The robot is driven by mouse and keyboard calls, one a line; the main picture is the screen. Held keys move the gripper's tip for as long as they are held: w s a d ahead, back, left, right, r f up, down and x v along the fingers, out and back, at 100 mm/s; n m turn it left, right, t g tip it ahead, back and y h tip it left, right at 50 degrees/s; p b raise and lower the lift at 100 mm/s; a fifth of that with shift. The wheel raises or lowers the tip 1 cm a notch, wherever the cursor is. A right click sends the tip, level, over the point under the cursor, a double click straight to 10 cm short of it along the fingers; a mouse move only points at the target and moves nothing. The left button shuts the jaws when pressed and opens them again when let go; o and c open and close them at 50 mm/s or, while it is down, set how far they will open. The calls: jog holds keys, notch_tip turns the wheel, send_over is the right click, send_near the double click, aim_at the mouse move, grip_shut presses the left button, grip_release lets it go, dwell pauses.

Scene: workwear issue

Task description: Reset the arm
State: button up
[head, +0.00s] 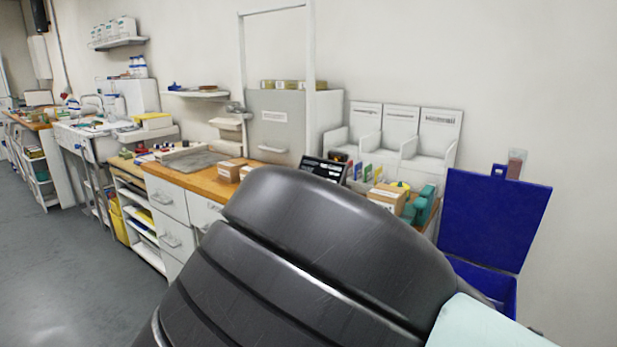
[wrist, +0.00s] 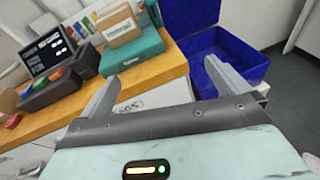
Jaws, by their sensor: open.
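My gripper (wrist: 164,95) shows in the wrist view with its two grey fingers spread wide apart. Nothing is between them. Behind the fingers are the front edge of the wooden counter (wrist: 165,67) and a white drawer front. My own dark arm link fills the lower middle of the head view and hides part of the counter. The gripper itself does not show in the head view.
A blue bin (head: 495,220) with its lid raised stands right of the counter; it also shows in the wrist view (wrist: 222,42). Cardboard boxes (head: 386,196), a dark display (head: 324,168) and a teal device (wrist: 134,52) crowd the counter. Grey floor (head: 60,270) is clear at left.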

jog(key=s+d+f+m+g+y, duration=0.2)
jog(key=s+d+m+g, duration=0.15)
jog(key=s, duration=0.35)
jog(key=s+d+f+m+g+y, duration=0.2)
jog(key=s+f+m+g, duration=0.1)
jog(key=s+m+g, duration=0.25)
jog(key=s+a+r+m+g+y+p, duration=0.1)
jog(key=s+r+m+y, duration=0.2)
jog(key=s, duration=0.7)
jog(key=s+a+r+m+g+y+p, duration=0.1)
jog(key=s+r+m+y, duration=0.3)
jog(key=s, duration=0.7)
notch_tip(320, 180, up, 4)
jog(key=shift+s+a+f+m, duration=0.15)
jog(key=shift+s+a+m, duration=0.15)
jog(key=shift+a+m, duration=0.5)
jog(key=shift+d, duration=0.2)
